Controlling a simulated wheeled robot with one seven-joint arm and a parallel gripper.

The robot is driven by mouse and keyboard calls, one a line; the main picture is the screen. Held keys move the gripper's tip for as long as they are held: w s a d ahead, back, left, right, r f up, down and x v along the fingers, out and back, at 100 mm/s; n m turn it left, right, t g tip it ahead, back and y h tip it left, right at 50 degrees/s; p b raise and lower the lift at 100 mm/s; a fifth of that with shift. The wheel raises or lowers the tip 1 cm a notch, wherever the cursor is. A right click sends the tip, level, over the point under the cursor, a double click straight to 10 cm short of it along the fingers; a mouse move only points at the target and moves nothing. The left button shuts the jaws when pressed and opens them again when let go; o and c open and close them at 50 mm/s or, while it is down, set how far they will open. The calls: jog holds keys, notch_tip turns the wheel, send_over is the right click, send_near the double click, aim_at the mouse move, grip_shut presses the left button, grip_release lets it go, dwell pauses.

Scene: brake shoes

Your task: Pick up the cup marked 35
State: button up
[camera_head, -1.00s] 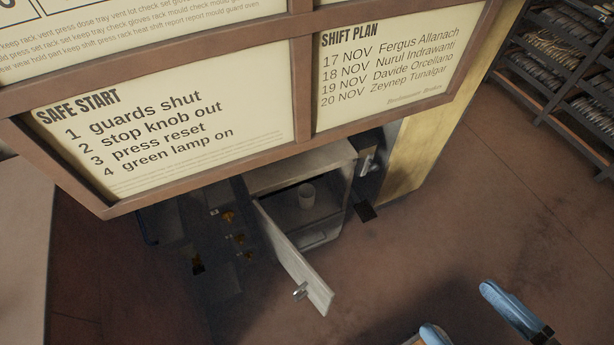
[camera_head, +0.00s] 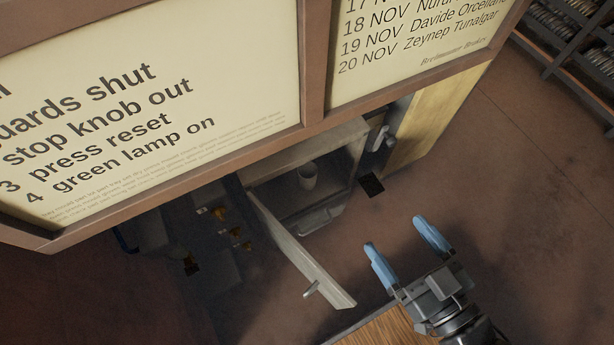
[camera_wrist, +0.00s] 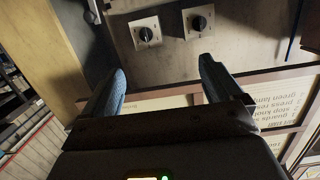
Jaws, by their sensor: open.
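A pale cup (camera_head: 308,176) stands upright inside an open grey locker (camera_head: 277,192) below the notice board in the head view. No mark can be read on it, so I cannot tell whether it is the one marked 35. My gripper (camera_head: 406,243) is open and empty, to the right of the locker and its door, apart from the cup. Its blue fingers also show in the wrist view (camera_wrist: 163,85), where no cup is seen.
The locker door (camera_head: 300,258) hangs open toward me, between the dark wall with knobs and my gripper. The framed notice board (camera_head: 318,70) overhangs the locker. A wooden surface (camera_head: 385,332) lies below my gripper. Racks (camera_head: 575,55) stand at the far right.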

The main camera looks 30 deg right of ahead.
jog(key=w+f+m+t+h+b, duration=0.1)
jog(key=w+f+b, duration=0.45)
jog(key=f, duration=0.45)
jog(key=w+f+b, duration=0.4)
jog(key=w+f, duration=0.3)
jog(key=f, duration=0.2)
jog(key=h+b, duration=0.2)
jog(key=b, duration=0.4)
send_near(310, 180)
jog(key=w+d, duration=0.1)
jog(key=w, duration=0.3)
jog(key=shift+w+r+m+b, duration=0.15)
jog(key=shift+w+m+b, duration=0.25)
jog(key=shift+w, duration=0.5)
jog(key=shift+w+d+b, duration=0.25)
jog(key=shift+w+b, duration=0.05)
jog(key=shift+w, duration=0.8)
jog(key=w+b, duration=0.1)
jog(key=w, duration=0.1)
jog(key=w+d+b, duration=0.1)
jog(key=w, duration=0.1)
jog(key=shift+w, duration=0.45)
jog(key=c, duration=1.1)
